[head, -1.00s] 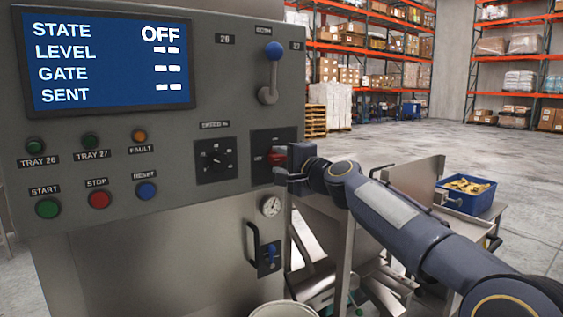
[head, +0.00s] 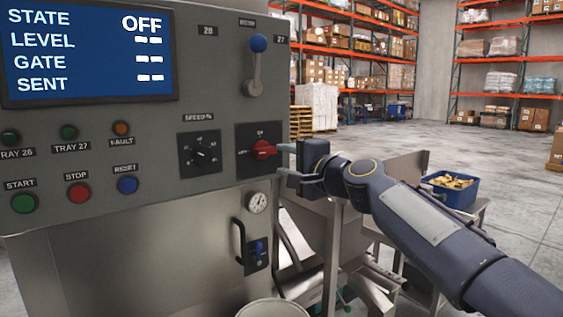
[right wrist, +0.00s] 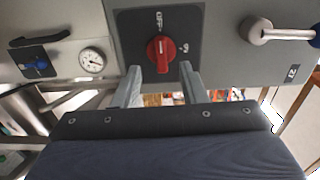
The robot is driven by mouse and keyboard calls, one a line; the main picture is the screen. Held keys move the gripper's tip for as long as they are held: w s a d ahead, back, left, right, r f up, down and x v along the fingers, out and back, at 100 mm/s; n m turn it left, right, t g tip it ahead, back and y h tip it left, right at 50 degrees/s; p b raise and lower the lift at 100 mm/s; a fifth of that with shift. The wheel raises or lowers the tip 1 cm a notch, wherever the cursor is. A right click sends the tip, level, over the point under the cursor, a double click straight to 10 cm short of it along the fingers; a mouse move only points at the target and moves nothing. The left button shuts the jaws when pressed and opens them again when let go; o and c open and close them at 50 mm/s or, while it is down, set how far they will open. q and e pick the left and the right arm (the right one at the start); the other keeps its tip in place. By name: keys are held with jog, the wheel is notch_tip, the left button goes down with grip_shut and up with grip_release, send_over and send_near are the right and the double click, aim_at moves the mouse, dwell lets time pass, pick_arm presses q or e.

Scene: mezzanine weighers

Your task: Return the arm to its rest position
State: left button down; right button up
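My right gripper (head: 280,160) is open and empty in front of the control panel (head: 110,235). Its two fingers point at the red switch knob (head: 263,149) and stop just short of it. In the right wrist view the fingertips (right wrist: 160,72) are spread below the red knob (right wrist: 161,53), with nothing between them. The knob's grip points to the OFF mark on its black plate. The panel's screen (head: 88,50) reads STATE OFF, with dashes for LEVEL, GATE and SENT. My right arm reaches in from the lower right. My left gripper is not in view.
A lever with a blue ball (head: 258,43) and a speed dial (head: 201,153) sit near the switch. A gauge (head: 257,202) and a blue-gripped handle (head: 257,247) are below. A blue bin (head: 455,197) stands behind my arm. Open floor lies beyond, before the racks.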

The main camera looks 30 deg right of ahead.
dwell(0.4)
jog(key=s+a+f+n+g+y+p, duration=0.1)
jog(key=s+a+f+n+g+p, duration=0.4)
jog(key=s+f, duration=0.8)
jog(key=s+a+f+n+g+y+p, duration=0.1)
jog(key=s+a+f+n+g+p, duration=0.4)
jog(key=s+a+f+n, duration=0.5)
jog(key=s+a+f+g, duration=0.1)
jog(key=s+f+g, duration=0.1)
jog(key=s, duration=0.4)
jog(key=shift+f, duration=0.55)
jog(key=shift+a, duration=0.1)
